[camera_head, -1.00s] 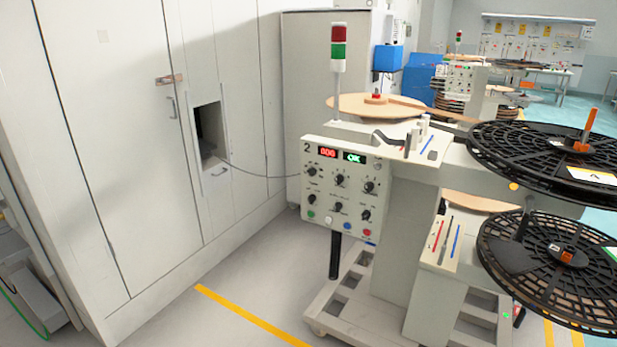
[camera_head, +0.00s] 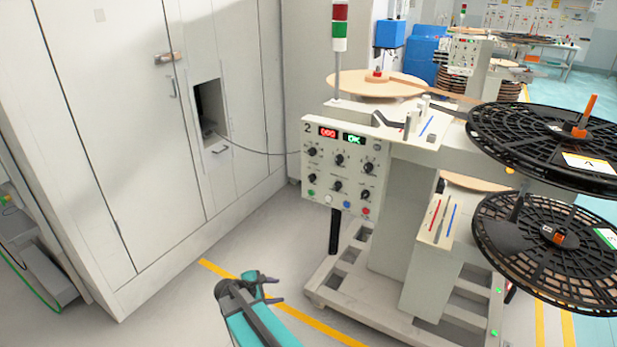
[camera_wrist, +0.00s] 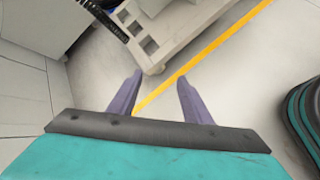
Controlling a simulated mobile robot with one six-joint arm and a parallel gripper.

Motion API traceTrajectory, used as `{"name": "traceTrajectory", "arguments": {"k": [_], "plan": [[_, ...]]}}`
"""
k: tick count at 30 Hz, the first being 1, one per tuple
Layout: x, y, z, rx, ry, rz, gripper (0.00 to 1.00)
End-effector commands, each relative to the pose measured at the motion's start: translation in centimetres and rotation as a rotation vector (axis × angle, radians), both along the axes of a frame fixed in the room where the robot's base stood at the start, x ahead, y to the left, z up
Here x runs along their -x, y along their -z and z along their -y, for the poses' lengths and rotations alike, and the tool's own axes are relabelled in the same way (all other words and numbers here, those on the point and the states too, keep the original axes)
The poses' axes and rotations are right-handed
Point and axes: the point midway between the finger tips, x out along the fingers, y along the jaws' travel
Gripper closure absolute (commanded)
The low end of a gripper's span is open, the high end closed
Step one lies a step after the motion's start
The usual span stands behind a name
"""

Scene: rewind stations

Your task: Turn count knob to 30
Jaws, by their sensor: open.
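The control panel (camera_head: 326,183) of the station marked 2 stands right of centre in the head view. It has a red display (camera_head: 328,132) that seems to read 000 and a green display (camera_head: 354,138) reading OK. Several black knobs (camera_head: 340,160) sit in two rows, with coloured buttons below; their labels are too small to read. My gripper (camera_head: 275,287) is low in the head view, below and left of the panel and apart from it. In the wrist view my gripper (camera_wrist: 158,88) has its two fingers spread with nothing between them, above the floor.
A large pale cabinet (camera_head: 110,150) fills the left side. A thin cable runs from its opening to the panel. Black reels (camera_head: 550,150) stick out at the right. The station's base frame (camera_head: 340,275) stands on the floor near my gripper. The floor left of it is clear.

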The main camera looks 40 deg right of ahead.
Motion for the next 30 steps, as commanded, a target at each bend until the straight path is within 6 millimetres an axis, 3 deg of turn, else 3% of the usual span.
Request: {"name": "traceTrajectory", "arguments": {"k": [1,3,9,15,18,21,24,30], "plan": [[-1.8,-2.6,2.0,0.053,-0.040,-0.009,0.55],[-3.7,-6.0,4.6,0.136,-0.102,-0.037,0.55],[-8.3,-16.4,11.3,0.381,-0.252,-0.149,0.55],[-11.4,-27.2,16.8,0.623,-0.352,-0.302,0.55],[-12.2,-31.3,18.6,0.712,-0.377,-0.372,0.55],[-12.8,-34.0,19.6,0.771,-0.392,-0.422,0.55],[-12.9,-35.4,20.1,0.802,-0.400,-0.450,0.55],[-12.9,-35.7,20.2,0.811,-0.401,-0.459,0.55]]}}
